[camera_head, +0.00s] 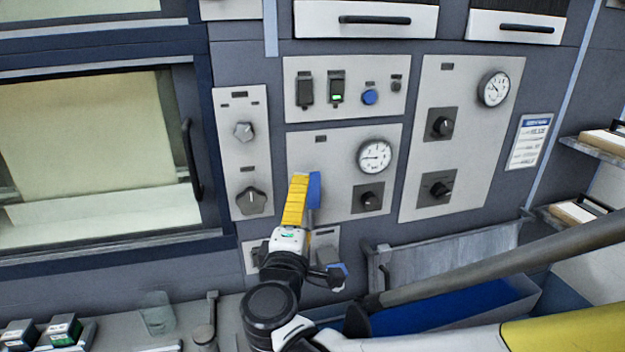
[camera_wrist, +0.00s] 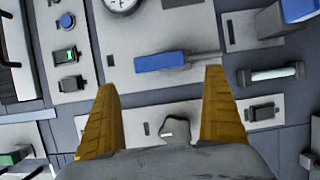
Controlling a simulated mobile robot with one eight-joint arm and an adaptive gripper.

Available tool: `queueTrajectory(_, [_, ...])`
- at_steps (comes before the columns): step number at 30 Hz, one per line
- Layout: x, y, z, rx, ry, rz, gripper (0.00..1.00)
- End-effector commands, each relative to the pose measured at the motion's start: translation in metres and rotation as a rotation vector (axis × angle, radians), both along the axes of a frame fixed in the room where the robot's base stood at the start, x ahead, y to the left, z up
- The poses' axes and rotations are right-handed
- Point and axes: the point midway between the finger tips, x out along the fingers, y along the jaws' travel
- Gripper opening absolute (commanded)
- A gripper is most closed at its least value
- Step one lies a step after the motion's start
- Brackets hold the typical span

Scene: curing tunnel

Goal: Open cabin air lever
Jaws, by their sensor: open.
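A lever with a blue handle (camera_head: 314,188) stands upright on the light grey gauge panel (camera_head: 342,205). It also shows in the wrist view as a blue bar (camera_wrist: 160,61) with a thin grey rod running right from it. Its label is not legible. My gripper (camera_head: 300,178) has yellow fingers and is in front of the panel, just left of the handle, partly overlapping it in the head view. In the wrist view my gripper (camera_wrist: 162,80) is open and empty, its fingers spread wide, with the blue handle beyond the tips. I cannot tell whether anything touches.
A round gauge (camera_head: 375,156) and black knob (camera_head: 368,197) are right of the lever. A black knob (camera_head: 251,201) is on the left panel. Switches (camera_head: 337,88) are above. A second blue-ended handle (camera_head: 338,271) is below, near my arm. A blue-bottomed bin (camera_head: 440,305) is lower right.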

Motion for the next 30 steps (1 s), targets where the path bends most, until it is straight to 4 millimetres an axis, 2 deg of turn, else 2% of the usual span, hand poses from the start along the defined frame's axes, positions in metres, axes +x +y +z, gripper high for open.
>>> queueTrajectory(3, [-0.025,0.004,0.0,0.0,0.0,0.003,1.0])
queueTrajectory(9, [-0.05,0.006,0.0,0.0,0.0,0.001,1.0])
queueTrajectory(20, [-0.054,0.006,-0.001,0.0,0.0,-0.001,1.0])
queueTrajectory(22, [-0.052,0.0,-0.002,0.009,0.011,-0.01,1.0])
queueTrajectory(23, [-0.051,-0.005,-0.003,0.02,0.023,-0.019,1.0])
queueTrajectory(26, [-0.047,-0.043,-0.015,0.101,0.104,-0.085,1.0])
queueTrajectory(28, [-0.048,-0.088,-0.03,0.211,0.201,-0.167,1.0])
queueTrajectory(30, [-0.059,-0.138,-0.051,0.369,0.315,-0.269,1.0])
